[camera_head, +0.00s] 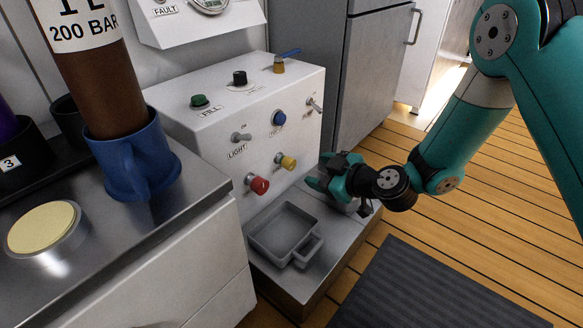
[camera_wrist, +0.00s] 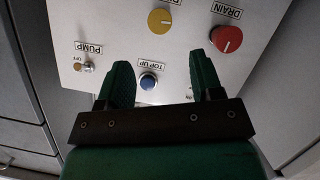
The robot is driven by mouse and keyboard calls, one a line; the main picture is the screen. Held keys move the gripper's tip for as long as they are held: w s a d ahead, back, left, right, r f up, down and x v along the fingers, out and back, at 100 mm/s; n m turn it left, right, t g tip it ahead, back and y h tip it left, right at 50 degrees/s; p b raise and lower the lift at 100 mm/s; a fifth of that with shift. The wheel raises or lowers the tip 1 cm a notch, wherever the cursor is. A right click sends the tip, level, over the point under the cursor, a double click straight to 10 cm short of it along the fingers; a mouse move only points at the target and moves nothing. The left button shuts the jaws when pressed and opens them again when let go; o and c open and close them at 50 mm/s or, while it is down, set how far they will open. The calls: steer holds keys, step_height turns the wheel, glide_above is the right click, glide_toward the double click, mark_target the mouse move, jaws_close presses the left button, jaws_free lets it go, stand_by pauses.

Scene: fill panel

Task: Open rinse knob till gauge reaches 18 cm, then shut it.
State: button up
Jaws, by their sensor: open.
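The yellow knob (camera_head: 288,162) is on the front of the white panel box, just up and right of the red knob (camera_head: 259,184). In the wrist view the yellow knob (camera_wrist: 161,20) is near the top edge, its label partly cut off. The red knob (camera_wrist: 226,39) is labelled DRAIN there. My gripper (camera_head: 318,176) is open and empty in front of the panel, right of the yellow knob. In the wrist view the blue TOP UP knob (camera_wrist: 149,82) shows between its fingers (camera_wrist: 163,67). A round gauge (camera_head: 210,4) is cut off at the top; its reading is unclear.
A PUMP toggle (camera_wrist: 89,67) is left of the fingers. A grey square pan (camera_head: 254,235) sits on the ledge below the knobs. A green FILL knob (camera_head: 199,101) and a black knob (camera_head: 240,77) are on top. A blue mug (camera_head: 148,165) stands left.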

mark_target(293, 164)
steer(key=b+x, duration=0.3)
steer(key=x, duration=0.6)
steer(key=shift+w+a+f+b, duration=0.2)
steer(key=shift+f+b, duration=0.05)
steer(key=shift+b, duration=0.1)
steer(key=shift+w+a, duration=0.25)
steer(key=c, duration=0.9)
